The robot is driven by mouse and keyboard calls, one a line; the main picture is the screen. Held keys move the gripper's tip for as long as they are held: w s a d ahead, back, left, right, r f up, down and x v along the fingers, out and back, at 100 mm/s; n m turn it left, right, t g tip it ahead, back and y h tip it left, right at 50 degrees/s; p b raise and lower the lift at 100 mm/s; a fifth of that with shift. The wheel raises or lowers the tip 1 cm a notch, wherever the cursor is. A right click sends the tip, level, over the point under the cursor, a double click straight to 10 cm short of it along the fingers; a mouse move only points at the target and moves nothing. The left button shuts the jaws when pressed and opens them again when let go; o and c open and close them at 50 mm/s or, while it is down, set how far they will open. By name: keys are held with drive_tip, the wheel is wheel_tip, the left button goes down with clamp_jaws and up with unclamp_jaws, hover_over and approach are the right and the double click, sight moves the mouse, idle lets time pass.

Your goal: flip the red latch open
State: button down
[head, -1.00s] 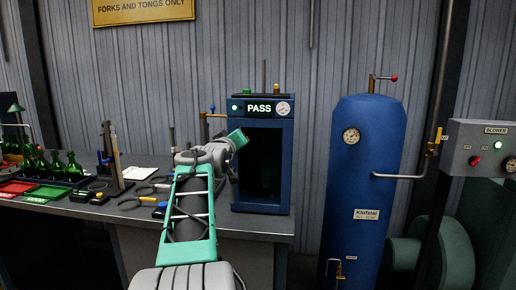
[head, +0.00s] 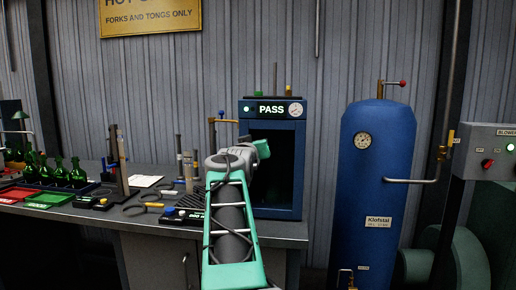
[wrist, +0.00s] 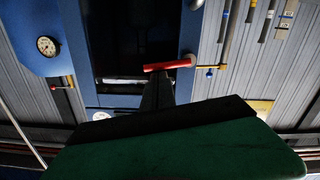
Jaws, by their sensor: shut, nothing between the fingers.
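The red latch (wrist: 168,66) is a short red bar at the edge of the dark opening in the wrist view. Its right end meets a blue part of the cabinet frame. My gripper (wrist: 157,82) is shut and empty, its dark fingers pointing at the bar. The tips appear right by the latch; I cannot tell whether they touch it. The blue cabinet (head: 297,129) has a lit PASS sign and a dark opening in the head view. My arm reaches to its left front side there. The latch and fingertips are hidden in that view.
A blue tank (head: 376,165) with a gauge stands right of the cabinet. Green bottles (head: 76,172), tongs and small tools crowd the bench (head: 140,220) to the left. A brass fitting (wrist: 210,67) sits beside the latch in the wrist view.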

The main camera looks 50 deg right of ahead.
idle(0.3)
wheel_tip(320, 180, up, 5)
drive_tip(key=a+p, duration=0.1)
drive_tip(key=p, duration=0.2)
drive_tip(key=b, duration=0.2)
approach(251, 130)
drive_tip(key=s+a, duration=0.4)
drive_tip(key=a, duration=0.1)
drive_tip(key=shift+s, duration=0.15)
